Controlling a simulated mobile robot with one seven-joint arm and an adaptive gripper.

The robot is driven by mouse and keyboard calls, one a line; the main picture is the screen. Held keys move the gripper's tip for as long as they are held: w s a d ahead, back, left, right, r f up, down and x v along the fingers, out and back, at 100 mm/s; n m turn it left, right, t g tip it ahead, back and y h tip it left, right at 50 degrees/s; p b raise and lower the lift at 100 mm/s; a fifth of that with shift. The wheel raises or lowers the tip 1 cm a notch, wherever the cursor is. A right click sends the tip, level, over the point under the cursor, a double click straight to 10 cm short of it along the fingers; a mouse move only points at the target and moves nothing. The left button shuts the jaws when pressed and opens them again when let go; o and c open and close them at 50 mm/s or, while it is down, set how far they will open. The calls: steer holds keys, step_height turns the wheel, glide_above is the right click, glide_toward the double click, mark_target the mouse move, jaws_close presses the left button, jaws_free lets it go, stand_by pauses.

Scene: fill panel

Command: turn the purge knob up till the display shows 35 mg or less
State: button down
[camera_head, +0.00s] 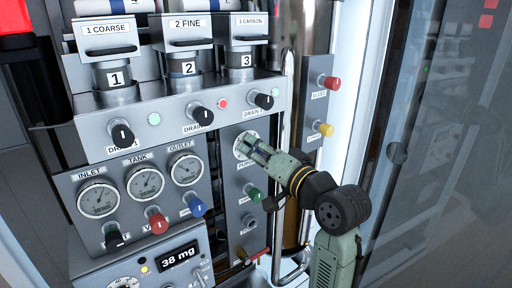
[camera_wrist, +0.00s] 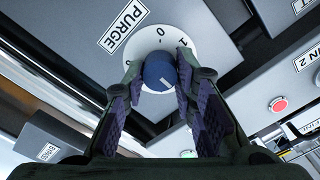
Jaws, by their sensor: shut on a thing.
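The purge knob is a dark blue round knob (camera_wrist: 160,72) with a white pointer line, in front of a white dial plate (camera_wrist: 150,38) marked 0 and 1. The label PURGE (camera_wrist: 123,25) is beside it. My gripper (camera_wrist: 158,80) is shut on the knob, one finger on each side. In the head view my gripper (camera_head: 256,148) reaches the purge dial (camera_head: 241,146) from the right and hides the knob. The display (camera_head: 180,257) at the bottom reads 38 mg.
Drain knobs (camera_head: 203,116) sit above, left of the dial. A green knob (camera_head: 253,194) is just below my gripper. Three gauges (camera_head: 146,184) and a red knob (camera_head: 157,222) are at left. A red knob (camera_head: 331,83) and a yellow knob (camera_head: 325,129) stick out at right.

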steer(key=c, duration=1.3)
jaws_free()
steer(key=v, duration=1.2)
steer(key=shift+s, duration=0.1)
